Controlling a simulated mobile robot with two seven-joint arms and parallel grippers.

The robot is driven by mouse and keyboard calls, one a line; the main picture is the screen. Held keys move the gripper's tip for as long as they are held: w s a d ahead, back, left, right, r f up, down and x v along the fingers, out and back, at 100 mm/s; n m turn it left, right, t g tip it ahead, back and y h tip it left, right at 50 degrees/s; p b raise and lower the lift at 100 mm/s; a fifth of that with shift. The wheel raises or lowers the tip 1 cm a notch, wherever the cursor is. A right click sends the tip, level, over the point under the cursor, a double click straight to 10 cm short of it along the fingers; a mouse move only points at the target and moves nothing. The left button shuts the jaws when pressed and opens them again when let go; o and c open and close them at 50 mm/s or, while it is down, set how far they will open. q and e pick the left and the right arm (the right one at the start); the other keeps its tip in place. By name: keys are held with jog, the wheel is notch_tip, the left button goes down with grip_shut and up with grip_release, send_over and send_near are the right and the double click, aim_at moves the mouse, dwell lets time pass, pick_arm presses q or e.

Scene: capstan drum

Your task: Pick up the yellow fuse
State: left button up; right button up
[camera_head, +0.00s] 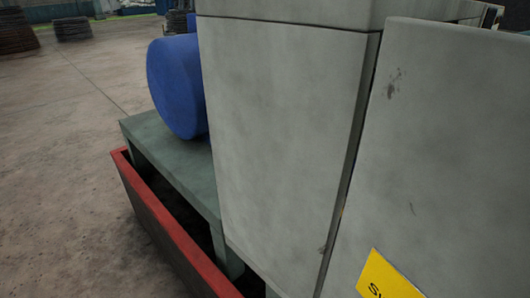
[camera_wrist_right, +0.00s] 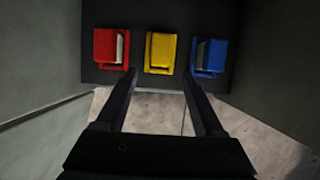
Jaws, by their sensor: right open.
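The yellow fuse (camera_wrist_right: 161,50) sits in the middle of a dark panel (camera_wrist_right: 105,75) in the right wrist view, between a red fuse (camera_wrist_right: 109,47) on the left and a blue fuse (camera_wrist_right: 208,55) on the right. My right gripper (camera_wrist_right: 161,75) is open, its two dark fingers reaching toward the panel on either side of the yellow fuse's line. Nothing is between the fingers. I cannot tell how far the fingertips are from the fuse. In the head view the fuses and both my grippers are out of sight.
Grey walls (camera_wrist_right: 40,45) flank the panel closely on both sides. In the head view, large grey cabinet panels (camera_head: 285,130) fill the middle and right, with a yellow sign (camera_head: 385,278) low down. A blue drum (camera_head: 177,88), green bench (camera_head: 165,150) and red rail (camera_head: 165,230) stand left; open floor lies beyond.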

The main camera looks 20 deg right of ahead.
jog(key=shift+w+a, duration=0.3)
jog(key=shift+w, duration=0.25)
jog(key=b+x, duration=0.3)
jog(key=x, duration=0.2)
jog(key=shift+w+a, duration=0.1)
jog(key=shift+w, duration=0.1)
grip_shut()
